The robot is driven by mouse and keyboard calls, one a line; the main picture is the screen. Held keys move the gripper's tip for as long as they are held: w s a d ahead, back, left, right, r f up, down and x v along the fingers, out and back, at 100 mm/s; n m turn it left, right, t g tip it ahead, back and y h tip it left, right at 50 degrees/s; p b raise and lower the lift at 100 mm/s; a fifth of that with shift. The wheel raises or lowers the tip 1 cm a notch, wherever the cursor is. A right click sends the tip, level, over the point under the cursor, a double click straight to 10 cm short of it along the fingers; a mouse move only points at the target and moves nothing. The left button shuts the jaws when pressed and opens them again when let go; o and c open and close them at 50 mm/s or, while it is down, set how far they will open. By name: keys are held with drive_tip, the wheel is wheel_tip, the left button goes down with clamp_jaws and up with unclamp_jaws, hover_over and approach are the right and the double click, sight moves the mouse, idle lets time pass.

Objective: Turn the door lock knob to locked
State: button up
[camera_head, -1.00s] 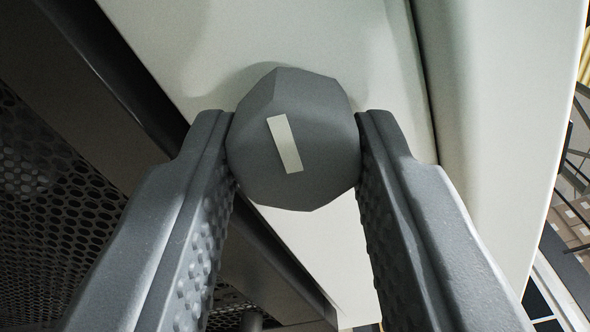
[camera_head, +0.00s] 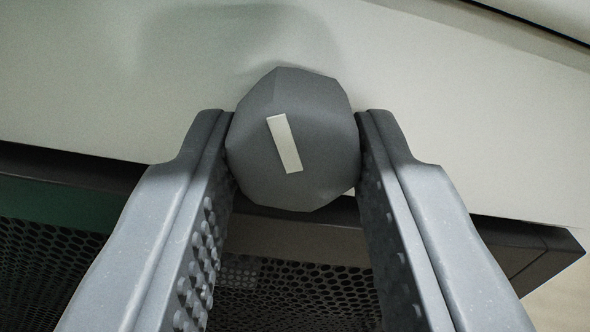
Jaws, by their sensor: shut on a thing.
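The door lock knob (camera_head: 313,165) is a grey, faceted round knob with a white bar mark on its face. It sits in the upper middle of the view, in front of a pale door panel (camera_head: 450,120). The white mark leans slightly, its top end to the left in the picture. My gripper (camera_head: 295,150) has one finger on each side of the knob, both touching it, and is shut on it. The knob hides its own mount on the panel.
A dark frame edge (camera_head: 75,165) runs below the pale panel. Perforated dark mesh (camera_head: 40,265) lies beneath it, between and beside my fingers. A panel seam (camera_head: 485,32) crosses the upper right.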

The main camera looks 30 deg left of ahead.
drive_tip(key=m, duration=0.1)
drive_tip(key=m+p, duration=0.1)
drive_tip(key=m, duration=0.1)
drive_tip(key=m+p, duration=0.1)
drive_tip(key=m, duration=0.1)
drive_tip(key=shift+w+a+r, duration=0.1)
drive_tip(key=shift+a+r, duration=0.05)
drive_tip(key=shift+r, duration=0.1)
drive_tip(key=shift+m+p, duration=0.3)
drive_tip(key=shift+p, duration=0.05)
drive_tip(key=o, duration=0.7)
drive_tip(key=shift+f, duration=0.1)
drive_tip(key=shift+d, duration=0.2)
drive_tip(key=v, duration=1.3)
drive_tip(key=shift+s+d, duration=0.15)
drive_tip(key=shift+s, duration=0.15)
drive_tip(key=shift+w, duration=0.1)
